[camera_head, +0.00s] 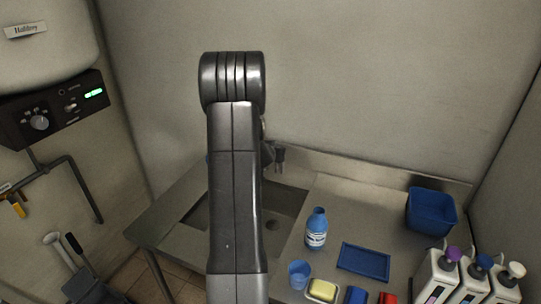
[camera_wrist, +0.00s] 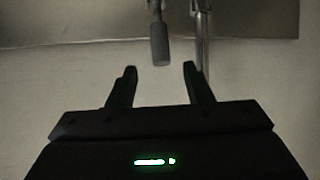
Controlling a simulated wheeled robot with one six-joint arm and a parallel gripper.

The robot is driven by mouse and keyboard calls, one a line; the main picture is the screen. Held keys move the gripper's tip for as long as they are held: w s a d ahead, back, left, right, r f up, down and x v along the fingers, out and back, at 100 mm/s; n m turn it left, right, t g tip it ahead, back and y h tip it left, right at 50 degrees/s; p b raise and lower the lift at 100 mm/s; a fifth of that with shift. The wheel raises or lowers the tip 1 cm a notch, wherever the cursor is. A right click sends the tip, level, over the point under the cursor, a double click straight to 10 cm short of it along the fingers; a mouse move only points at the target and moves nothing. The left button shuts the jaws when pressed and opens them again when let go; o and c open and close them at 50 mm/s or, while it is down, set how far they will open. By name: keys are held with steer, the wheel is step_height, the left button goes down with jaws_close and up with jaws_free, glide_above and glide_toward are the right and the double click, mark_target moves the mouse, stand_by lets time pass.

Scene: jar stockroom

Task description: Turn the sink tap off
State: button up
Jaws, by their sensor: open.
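My gripper (camera_wrist: 159,70) is open and empty in the wrist view, its two dark fingers apart. A grey rounded bar, seemingly the tap's lever (camera_wrist: 160,44), hangs just beyond the fingertips, roughly centred on the gap between them. A thin shiny upright pipe, seemingly part of the tap (camera_wrist: 203,38), stands to its right near the right fingertip. I cannot tell whether any finger touches them. In the head view my arm covers the middle of the sink (camera_head: 272,226) and most of the tap area. I cannot tell whether water runs.
The steel counter right of the sink holds a blue bottle (camera_head: 316,229), a blue cup (camera_head: 299,273), a blue tray (camera_head: 363,262), a blue bin (camera_head: 431,212), a yellow sponge (camera_head: 322,290) and pump bottles (camera_head: 437,277). A heater control box (camera_head: 55,110) is on the left wall.

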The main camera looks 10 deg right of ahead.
steer(key=v, duration=0.5)
